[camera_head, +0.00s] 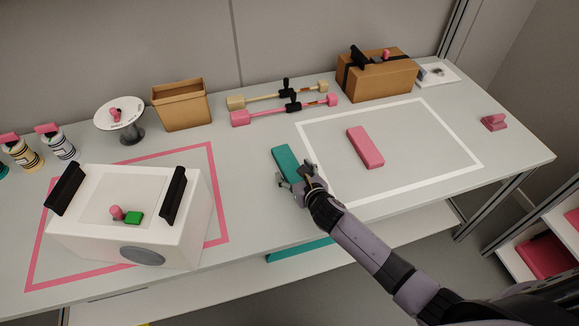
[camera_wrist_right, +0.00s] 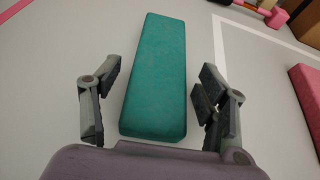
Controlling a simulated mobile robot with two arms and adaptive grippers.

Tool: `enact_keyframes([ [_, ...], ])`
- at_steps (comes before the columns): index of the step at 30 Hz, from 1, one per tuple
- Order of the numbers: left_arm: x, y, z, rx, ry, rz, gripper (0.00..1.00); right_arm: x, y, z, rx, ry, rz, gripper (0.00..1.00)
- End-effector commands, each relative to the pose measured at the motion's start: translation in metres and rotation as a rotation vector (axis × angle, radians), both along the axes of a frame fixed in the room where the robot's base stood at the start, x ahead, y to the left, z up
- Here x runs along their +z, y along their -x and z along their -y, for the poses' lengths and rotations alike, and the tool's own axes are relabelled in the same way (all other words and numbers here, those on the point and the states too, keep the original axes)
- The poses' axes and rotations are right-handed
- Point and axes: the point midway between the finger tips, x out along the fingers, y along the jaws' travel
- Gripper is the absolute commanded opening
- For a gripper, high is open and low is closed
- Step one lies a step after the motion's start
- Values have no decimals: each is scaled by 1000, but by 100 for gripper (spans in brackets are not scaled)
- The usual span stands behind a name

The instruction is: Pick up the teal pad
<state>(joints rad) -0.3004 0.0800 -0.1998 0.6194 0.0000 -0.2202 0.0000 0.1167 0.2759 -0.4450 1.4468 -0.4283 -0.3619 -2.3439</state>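The teal pad (camera_head: 284,158) is a long flat block lying on the table, left of the white outlined rectangle. My right gripper (camera_head: 297,181) is over its near end, which it partly hides in the head view. In the right wrist view the teal pad (camera_wrist_right: 156,75) lies between the two fingers of my right gripper (camera_wrist_right: 155,104). The fingers are spread wide, with a gap between each finger and the pad. The gripper is open and holds nothing. My left gripper is not in view.
A pink pad (camera_head: 365,147) lies inside the white rectangle (camera_head: 450,133). A white box with black handles (camera_head: 130,215) stands at left. Pink and beige bars (camera_head: 268,113), a cardboard bin (camera_head: 180,106) and a brown box (camera_head: 377,77) stand behind. The table is bare around the teal pad.

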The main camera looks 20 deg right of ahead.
Motion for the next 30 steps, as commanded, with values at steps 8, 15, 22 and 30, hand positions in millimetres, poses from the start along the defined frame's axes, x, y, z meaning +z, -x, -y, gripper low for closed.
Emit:
enact_keyframes([
  [8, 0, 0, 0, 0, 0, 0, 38, 0, 0, 0, 0, 0, 0, 47],
  [15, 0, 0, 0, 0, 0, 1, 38, 0, 0, 0, 0, 1, 0, 31],
  [22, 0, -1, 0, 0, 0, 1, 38, 0, 0, 0, 0, 0, 0, 29],
  [30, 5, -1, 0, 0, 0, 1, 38, 19, -1, 0, 2, 3, 5, 29],
])
